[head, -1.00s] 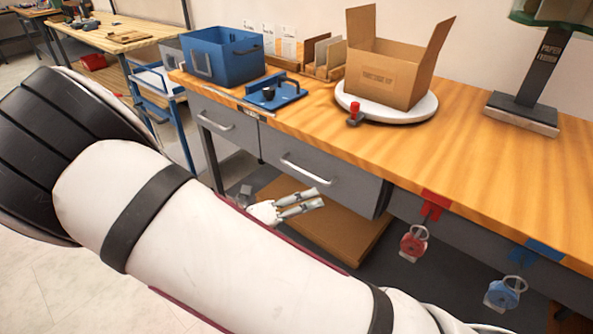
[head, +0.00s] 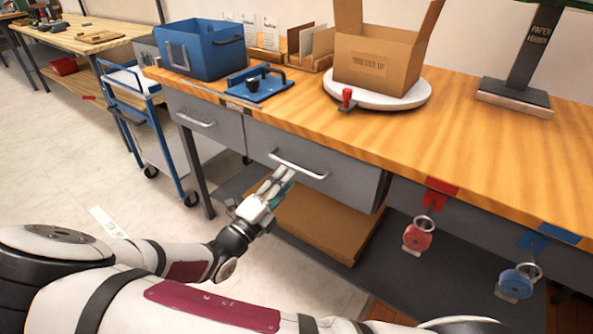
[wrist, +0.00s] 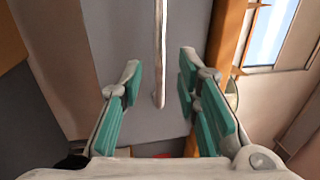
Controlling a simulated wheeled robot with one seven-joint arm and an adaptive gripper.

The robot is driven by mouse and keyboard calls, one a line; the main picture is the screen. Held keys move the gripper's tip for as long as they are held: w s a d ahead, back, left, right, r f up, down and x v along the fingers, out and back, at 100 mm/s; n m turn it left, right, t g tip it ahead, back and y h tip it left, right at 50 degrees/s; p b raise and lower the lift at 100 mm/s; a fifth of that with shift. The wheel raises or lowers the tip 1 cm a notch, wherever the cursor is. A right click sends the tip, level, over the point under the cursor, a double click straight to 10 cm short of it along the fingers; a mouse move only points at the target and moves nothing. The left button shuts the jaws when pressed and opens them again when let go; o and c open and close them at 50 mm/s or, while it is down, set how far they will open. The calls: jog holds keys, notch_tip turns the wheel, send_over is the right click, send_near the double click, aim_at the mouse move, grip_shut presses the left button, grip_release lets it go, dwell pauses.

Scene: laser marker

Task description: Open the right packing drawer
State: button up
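The right packing drawer (head: 262,143) is a grey front under the wooden bench and looks shut. Its silver bar handle (head: 298,164) runs across the front. My gripper (head: 278,178) is just below and in front of this handle in the head view. In the wrist view, my gripper (wrist: 158,85) is open, with its green-padded fingers apart. The handle (wrist: 159,50) lies between and beyond the fingertips there. I see no contact with the handle. The left drawer (head: 205,124) with its own handle also looks shut.
On the bench (head: 460,150) stand a blue bin (head: 205,50), a blue fixture (head: 258,84) and an open carton (head: 375,60) on a white turntable (head: 400,100). Red (head: 418,238) and blue (head: 518,281) tape rolls hang at right.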

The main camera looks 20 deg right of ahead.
aim_at(297, 168)
jog(key=shift+b+x, duration=0.45)
jog(key=shift+x, duration=2.3)
jog(key=shift+c, duration=0.6)
grip_shut()
